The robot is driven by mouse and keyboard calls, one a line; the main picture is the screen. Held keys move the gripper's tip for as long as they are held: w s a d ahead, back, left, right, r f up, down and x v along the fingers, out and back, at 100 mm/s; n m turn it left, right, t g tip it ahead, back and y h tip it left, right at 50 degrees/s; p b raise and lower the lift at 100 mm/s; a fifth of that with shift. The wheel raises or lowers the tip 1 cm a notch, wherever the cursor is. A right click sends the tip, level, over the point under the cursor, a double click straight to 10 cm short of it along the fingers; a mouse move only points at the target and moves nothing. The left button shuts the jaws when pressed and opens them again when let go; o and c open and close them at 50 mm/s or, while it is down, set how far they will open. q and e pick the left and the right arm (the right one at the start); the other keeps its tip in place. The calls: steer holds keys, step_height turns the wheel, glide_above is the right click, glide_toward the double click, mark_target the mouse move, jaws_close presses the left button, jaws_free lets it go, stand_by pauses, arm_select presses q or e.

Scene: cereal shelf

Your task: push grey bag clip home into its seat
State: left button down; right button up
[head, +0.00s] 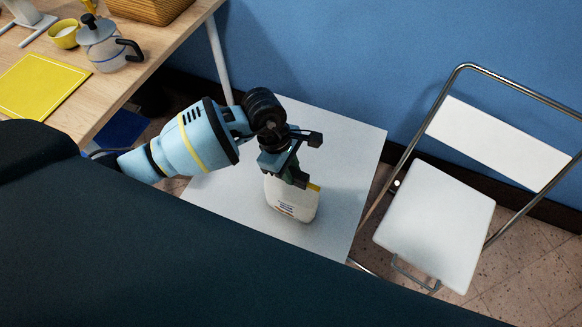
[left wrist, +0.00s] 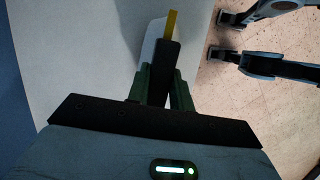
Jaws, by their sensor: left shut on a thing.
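A white bag (head: 292,200) with print on its front and a yellow strip (head: 315,187) along its top edge stands on the pale table (head: 345,175). My left gripper (head: 293,172) is over the bag's top from the left. In the left wrist view, its green fingers (left wrist: 160,76) are shut on a dark bar, which looks like the grey bag clip (left wrist: 168,62). The clip lies in line with the yellow strip (left wrist: 171,22) at the bag's top. Whether the clip is fully seated cannot be told. The fingers hide part of the clip.
A white folding chair (head: 437,222) stands right of the table. A wooden table (head: 110,85) at the upper left holds a yellow board (head: 42,85), a jug (head: 103,48) and a yellow cup (head: 65,33). The pale table is clear around the bag. The blue wall is behind.

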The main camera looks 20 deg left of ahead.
arm_select(q)
steer(key=shift+f, duration=0.2)
arm_select(e)
steer(key=shift+s+f, duration=0.1)
steer(key=shift+f, duration=0.05)
arm_select(q)
steer(key=c, duration=1.2)
jaws_free()
steer(key=shift+o, duration=0.2)
steer(key=shift+r, duration=0.25)
steer(key=v, duration=0.6)
steer(key=shift+w+a+r, duration=0.1)
steer(key=shift+a+r, duration=0.05)
steer(key=shift+r, duration=0.1)
steer(key=shift+a+r, duration=0.1)
steer(key=shift+r, duration=0.35)
arm_select(e)
steer(key=shift+w+r, duration=0.4)
steer(key=shift+w, duration=0.15)
steer(key=shift+s, duration=0.15)
